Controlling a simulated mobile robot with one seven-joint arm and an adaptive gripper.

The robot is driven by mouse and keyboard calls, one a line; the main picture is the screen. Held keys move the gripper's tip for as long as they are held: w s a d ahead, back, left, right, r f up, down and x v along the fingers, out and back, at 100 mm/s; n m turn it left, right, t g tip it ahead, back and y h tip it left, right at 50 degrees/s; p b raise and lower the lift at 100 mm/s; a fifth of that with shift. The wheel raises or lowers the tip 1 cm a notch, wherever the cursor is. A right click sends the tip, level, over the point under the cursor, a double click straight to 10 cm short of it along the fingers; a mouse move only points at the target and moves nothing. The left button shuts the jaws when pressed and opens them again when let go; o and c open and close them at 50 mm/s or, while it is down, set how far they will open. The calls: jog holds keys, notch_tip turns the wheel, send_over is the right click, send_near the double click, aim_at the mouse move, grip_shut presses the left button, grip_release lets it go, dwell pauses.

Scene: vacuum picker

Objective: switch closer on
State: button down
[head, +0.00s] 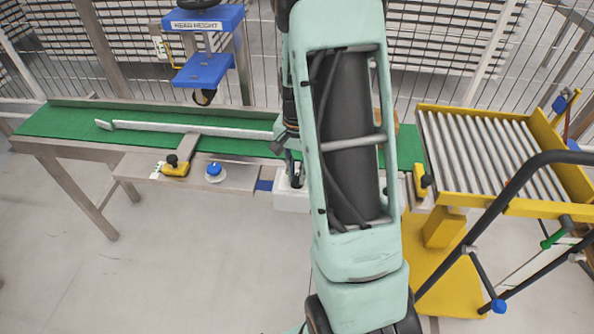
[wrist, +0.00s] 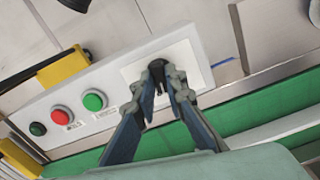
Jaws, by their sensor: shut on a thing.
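A pale control box (wrist: 120,85) fills the middle of the wrist view, set along the conveyor's edge. It carries a green button (wrist: 94,101), a red button (wrist: 61,115) and a dark button (wrist: 37,129). At its right end is a white plate with a small dark switch (wrist: 158,65), mostly hidden by my fingertips. My gripper (wrist: 163,78) is closed in on this switch. The switch's position cannot be read. In the head view my gripper (head: 292,172) is at the white box (head: 291,199), partly hidden by my arm.
A green conveyor (head: 60,120) with a pale guide rail (head: 190,128) runs behind the box. A blue knob (head: 214,169) and a yellow fitting (head: 175,166) sit on its front edge. A yellow roller table (head: 480,150) and a black handrail (head: 520,180) stand at right.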

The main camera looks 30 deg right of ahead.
aim_at(297, 177)
jog(key=shift+m+p, duration=0.4)
jog(key=shift+m, duration=0.8)
jog(key=c, duration=2)
grip_release()
jog(key=shift+o, duration=0.2)
notch_tip(297, 177, up, 12)
